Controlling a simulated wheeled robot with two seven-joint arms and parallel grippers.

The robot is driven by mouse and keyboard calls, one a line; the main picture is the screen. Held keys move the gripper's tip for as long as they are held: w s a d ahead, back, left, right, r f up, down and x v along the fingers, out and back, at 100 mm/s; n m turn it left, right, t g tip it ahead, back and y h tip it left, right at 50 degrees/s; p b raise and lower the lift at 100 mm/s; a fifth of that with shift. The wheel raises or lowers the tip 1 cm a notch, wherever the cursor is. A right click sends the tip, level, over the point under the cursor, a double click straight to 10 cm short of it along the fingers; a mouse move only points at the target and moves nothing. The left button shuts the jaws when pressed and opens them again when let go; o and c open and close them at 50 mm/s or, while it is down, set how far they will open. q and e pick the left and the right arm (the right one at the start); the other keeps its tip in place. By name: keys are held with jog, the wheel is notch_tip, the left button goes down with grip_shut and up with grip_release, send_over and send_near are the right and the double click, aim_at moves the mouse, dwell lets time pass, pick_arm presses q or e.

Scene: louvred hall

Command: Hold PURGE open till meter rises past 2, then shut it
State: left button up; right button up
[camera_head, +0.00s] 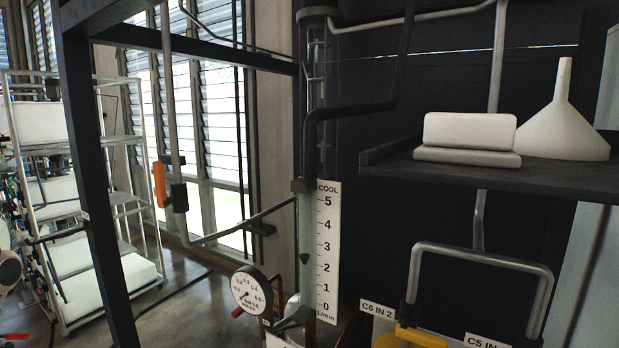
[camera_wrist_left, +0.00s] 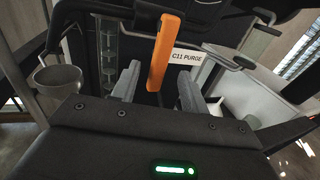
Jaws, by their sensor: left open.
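In the left wrist view an orange lever handle (camera_wrist_left: 164,52) stands upright beside a white label reading C11 PURGE (camera_wrist_left: 187,57). My left gripper (camera_wrist_left: 158,92) is open, with a finger on each side of the lower handle and gaps visible. The COOL meter (camera_head: 326,250) in the head view is a vertical white scale from 0 to 5 L/min. A small dark marker (camera_head: 304,258) in the tube beside it sits a little above the 2 mark, as far as the angle shows. My right gripper is in neither view.
Another orange handle (camera_head: 159,184) is on a pipe by the louvred windows. A round dial gauge (camera_head: 250,289) stands left of the meter. A dark shelf (camera_head: 480,174) holds a white funnel (camera_head: 565,125) and blocks. A yellow handle (camera_head: 420,337) is below.

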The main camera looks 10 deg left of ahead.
pick_arm(q)
jog(key=shift+d+v, duration=0.25)
jog(key=shift+v, duration=2.15)
jog(key=shift+s, duration=0.15)
jog(key=v, duration=1)
jog(key=shift+s+a, duration=0.25)
jog(key=shift+s, duration=0.05)
